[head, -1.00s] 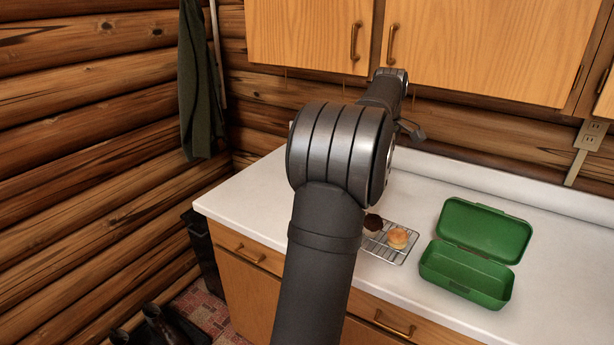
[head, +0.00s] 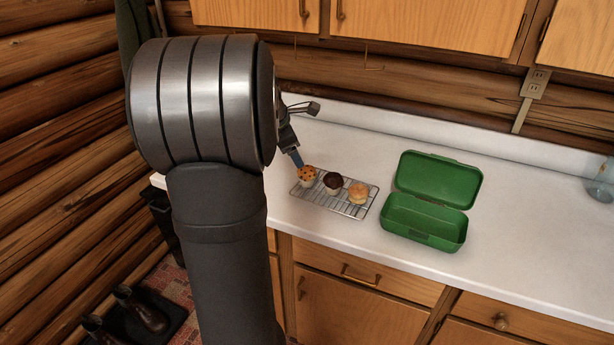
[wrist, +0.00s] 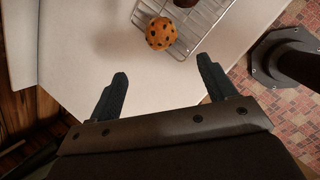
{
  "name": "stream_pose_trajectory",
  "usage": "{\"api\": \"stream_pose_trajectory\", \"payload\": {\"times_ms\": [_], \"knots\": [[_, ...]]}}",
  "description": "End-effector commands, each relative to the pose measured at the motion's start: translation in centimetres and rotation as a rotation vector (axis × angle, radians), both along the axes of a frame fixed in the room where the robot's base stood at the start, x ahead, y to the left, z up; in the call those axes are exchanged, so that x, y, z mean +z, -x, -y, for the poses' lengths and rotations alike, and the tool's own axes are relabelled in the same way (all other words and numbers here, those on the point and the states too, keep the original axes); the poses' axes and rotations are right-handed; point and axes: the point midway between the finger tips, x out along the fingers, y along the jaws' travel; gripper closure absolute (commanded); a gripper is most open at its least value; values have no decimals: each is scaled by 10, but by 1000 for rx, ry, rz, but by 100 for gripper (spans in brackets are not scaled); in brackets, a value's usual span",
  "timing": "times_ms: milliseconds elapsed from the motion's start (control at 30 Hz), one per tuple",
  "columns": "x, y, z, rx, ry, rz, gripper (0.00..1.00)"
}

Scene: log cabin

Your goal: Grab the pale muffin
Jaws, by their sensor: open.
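The pale muffin (head: 358,191) stands upright at the right end of the wire cooling rack (head: 349,210), on the white counter. A dark chocolate muffin (head: 333,181) is in the middle of the rack. An orange-brown muffin with dark chips (head: 307,174) is at the left end. My gripper (head: 297,160) is just above and behind the chip muffin. In the wrist view my gripper (wrist: 163,72) is open and empty, with the chip muffin (wrist: 161,34) just beyond its fingertips. A dark muffin (wrist: 185,3) is cut off at the top edge; the pale muffin is not seen there.
An open green lunch box (head: 430,218) stands right of the rack, lid tilted back and inside visibly empty. The white counter (head: 525,240) is clear right of it. Wooden cabinets (head: 430,35) hang above the back. A clear glass (head: 601,182) is at the far right.

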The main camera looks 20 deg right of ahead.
Motion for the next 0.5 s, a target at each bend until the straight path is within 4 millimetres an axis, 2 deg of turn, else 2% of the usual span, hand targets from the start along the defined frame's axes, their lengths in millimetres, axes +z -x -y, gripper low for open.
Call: {"api": "stream_pose_trajectory", "payload": {"times_ms": [33,233,333,500], "knots": [[-12,-2,5,-2,-2,-3,23],[-50,-13,21,-3,-3,-4,23],[-62,-17,27,-3,-2,-3,23],[-71,-20,31,-2,-1,0,23]]}}
